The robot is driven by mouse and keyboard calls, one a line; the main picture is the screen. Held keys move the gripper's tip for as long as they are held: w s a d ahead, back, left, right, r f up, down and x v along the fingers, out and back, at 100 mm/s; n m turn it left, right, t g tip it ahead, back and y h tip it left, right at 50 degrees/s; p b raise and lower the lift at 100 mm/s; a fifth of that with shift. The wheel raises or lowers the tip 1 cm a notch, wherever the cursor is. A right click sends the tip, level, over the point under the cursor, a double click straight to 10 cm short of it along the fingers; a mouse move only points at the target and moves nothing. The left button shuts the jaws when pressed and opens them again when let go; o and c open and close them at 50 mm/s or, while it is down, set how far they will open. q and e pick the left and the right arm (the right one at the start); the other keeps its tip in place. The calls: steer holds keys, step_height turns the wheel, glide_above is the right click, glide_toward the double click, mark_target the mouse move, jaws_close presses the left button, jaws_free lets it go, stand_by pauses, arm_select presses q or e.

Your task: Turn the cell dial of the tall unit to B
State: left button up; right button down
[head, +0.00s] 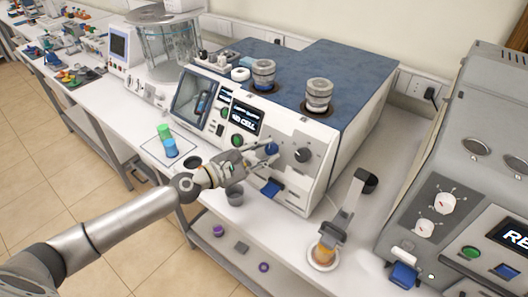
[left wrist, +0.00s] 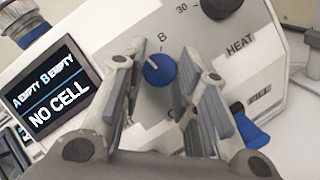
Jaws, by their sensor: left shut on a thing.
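The tall unit (head: 318,155) is the white instrument with a blue top in the middle of the head view. Its blue cell dial (left wrist: 159,70) sits below the letter B on the front panel; the white mark on the dial points up and left, a little off the B. My left gripper (head: 267,153) is at the panel, with its fingers on both sides of the dial, shut on it. The fingers partly hide the other markings around the dial. The unit's screen (left wrist: 49,87) reads "NO CELL", with A and B empty. My right gripper is not in view.
A black heat knob (head: 302,155) is right of the dial. A blue tab (head: 270,188) juts out below. A stand with an amber cup (head: 325,252) is on the table to the right. Green and blue items (head: 168,146) stand to the left.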

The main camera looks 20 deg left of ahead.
arm_select(q)
steer(key=m+g, duration=0.1)
steer(key=m, duration=0.2)
steer(key=m+g, duration=0.2)
steer(key=m, duration=0.1)
steer(key=shift+w+a+r+h+b, duration=0.1)
steer(key=shift+w+r+h+b, duration=0.05)
steer(key=shift+h+b, duration=0.2)
steer(key=m+g, duration=0.1)
steer(key=m, duration=0.2)
steer(key=shift+r, duration=0.15)
steer(key=shift+m+g+p, duration=0.4)
steer(key=shift+m+g, duration=0.1)
steer(key=shift+m, duration=0.6)
steer(key=o, duration=1)
